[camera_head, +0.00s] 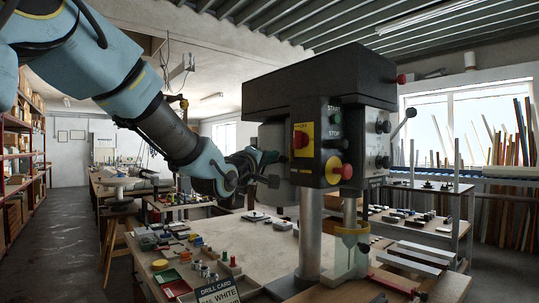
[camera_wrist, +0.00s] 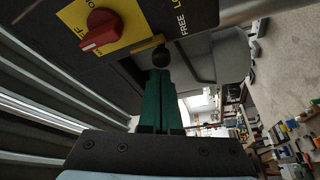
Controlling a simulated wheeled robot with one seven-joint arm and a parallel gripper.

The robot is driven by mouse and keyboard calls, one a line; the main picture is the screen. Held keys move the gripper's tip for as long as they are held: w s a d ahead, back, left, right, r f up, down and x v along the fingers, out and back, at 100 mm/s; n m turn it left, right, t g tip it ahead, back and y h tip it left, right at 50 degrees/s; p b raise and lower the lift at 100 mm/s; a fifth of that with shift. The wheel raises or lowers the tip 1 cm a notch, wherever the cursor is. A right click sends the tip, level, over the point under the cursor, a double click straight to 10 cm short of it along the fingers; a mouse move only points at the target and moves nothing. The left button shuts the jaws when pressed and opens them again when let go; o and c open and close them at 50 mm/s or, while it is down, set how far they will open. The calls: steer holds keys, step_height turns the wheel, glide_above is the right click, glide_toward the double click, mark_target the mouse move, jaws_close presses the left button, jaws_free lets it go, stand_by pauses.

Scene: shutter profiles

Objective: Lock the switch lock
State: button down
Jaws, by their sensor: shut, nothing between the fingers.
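The drill press head (camera_head: 320,110) is a dark box with a yellow plate bearing a red rotary switch (camera_head: 301,140). In the wrist view the red switch (camera_wrist: 101,29) points towards a partly hidden label on the yellow plate. Beside the plate, a small black round knob (camera_wrist: 151,58) lies near a label reading "FREE" and a cut-off "L". My gripper (camera_wrist: 160,73) has green fingers closed together, with nothing between them. Their tips are at or just short of the black knob; I cannot tell whether they touch. In the head view my gripper (camera_head: 268,158) is beside the press head's left side.
The worktable (camera_head: 262,240) below holds small coloured parts and a drill card (camera_head: 217,291). A red stop button (camera_head: 346,172) and steel column (camera_head: 309,240) belong to the press. Shelves stand at left; a clear aisle (camera_head: 60,225) runs past them.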

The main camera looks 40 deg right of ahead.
mark_target(280, 157)
steer(key=shift+s+f+b, duration=0.2)
steer(key=shift+s+b, duration=0.95)
steer(key=shift+s, duration=0.1)
steer(key=shift+s+r, duration=0.15)
steer(key=shift+s, duration=0.25)
steer(key=shift+r, duration=0.1)
